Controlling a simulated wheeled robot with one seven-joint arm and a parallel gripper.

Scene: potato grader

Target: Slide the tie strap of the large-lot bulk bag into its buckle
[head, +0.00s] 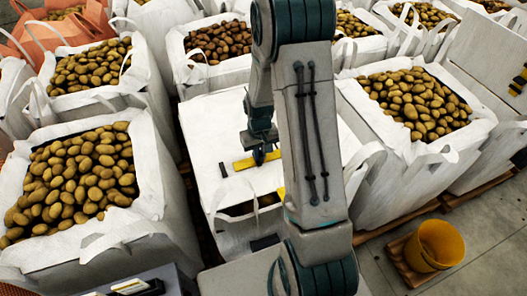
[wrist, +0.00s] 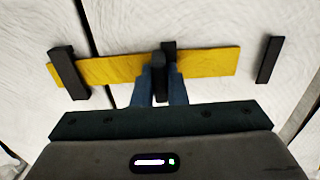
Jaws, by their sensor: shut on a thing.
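The yellow tie strap (head: 247,162) lies across the white top of the large bulk bag (head: 205,120). In the wrist view the strap (wrist: 120,69) runs flat from left to right. My gripper (wrist: 160,70) is shut on a dark upright tab at the strap's middle. A black bar (wrist: 68,73) crosses over the strap near its left end there. Another black bar (wrist: 268,60), which looks like the buckle, stands beyond the strap's right end with a small gap. In the head view a small black piece (head: 222,169) lies left of the strap. My gripper (head: 262,157) is partly hidden by my arm.
Open bags of potatoes, one at left (head: 150,190) and one at right (head: 350,95), stand close on both sides. A yellow bucket (head: 435,245) stands on a small pallet at the lower right. A dark seam (wrist: 86,25) crosses the white surface.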

